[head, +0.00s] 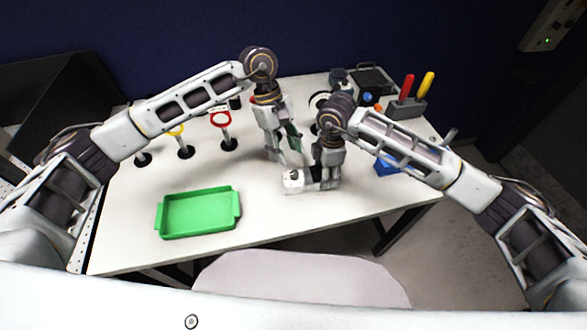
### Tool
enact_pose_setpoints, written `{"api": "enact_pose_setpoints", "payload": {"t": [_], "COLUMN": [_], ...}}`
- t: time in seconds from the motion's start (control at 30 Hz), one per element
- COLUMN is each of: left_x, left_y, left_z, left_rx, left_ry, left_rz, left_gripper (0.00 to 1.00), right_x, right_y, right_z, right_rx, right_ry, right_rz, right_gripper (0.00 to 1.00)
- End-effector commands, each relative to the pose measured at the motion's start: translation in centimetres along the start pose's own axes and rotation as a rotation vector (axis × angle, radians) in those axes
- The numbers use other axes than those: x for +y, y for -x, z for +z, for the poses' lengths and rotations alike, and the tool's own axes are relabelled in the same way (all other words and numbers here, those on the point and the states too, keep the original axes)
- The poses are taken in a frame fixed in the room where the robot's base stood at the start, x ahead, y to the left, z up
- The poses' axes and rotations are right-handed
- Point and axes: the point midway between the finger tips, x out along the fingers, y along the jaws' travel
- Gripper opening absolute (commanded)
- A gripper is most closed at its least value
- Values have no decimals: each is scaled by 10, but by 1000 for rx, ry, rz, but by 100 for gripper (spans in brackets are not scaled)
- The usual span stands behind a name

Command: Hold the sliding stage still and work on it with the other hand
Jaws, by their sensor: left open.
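A small white block with a dark spot (294,181) lies on the table at its middle; it looks like part of the sliding stage, but much of it is hidden by my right gripper. My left gripper (289,160) points down just behind and to the left of this block, with its fingers apart and nothing clear between them. A dark green piece shows beside its right finger. My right gripper (325,184) points down at the right end of the block, very close or touching. Whether its fingers are closed on it cannot be told.
A green tray (237,211) lies at the front left. Stands with a red ring (221,119) and a yellow ring (177,130) are at the back left. A holder with red and yellow handles (407,106) stands at the back right. A blue object (385,169) is partly behind my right arm.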

Motion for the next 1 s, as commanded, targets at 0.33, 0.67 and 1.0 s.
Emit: {"api": "enact_pose_setpoints", "payload": {"t": [0.33, 0.67, 1.0], "left_x": [-1, 0, 0], "left_y": [-46, -71, -72], "left_z": [0, 0, 0], "left_rx": [-1, -1, 0], "left_ry": [0, 0, 0], "left_rz": [-2, -1, -1], "left_gripper": [45, 45, 45], "right_x": [0, 0, 0], "right_y": [1, 1, 1], "right_z": [0, 0, 0], "right_rx": [0, 0, 0], "right_ry": [0, 0, 0], "right_rz": [1, 2, 2], "right_gripper": [12, 12, 12]}}
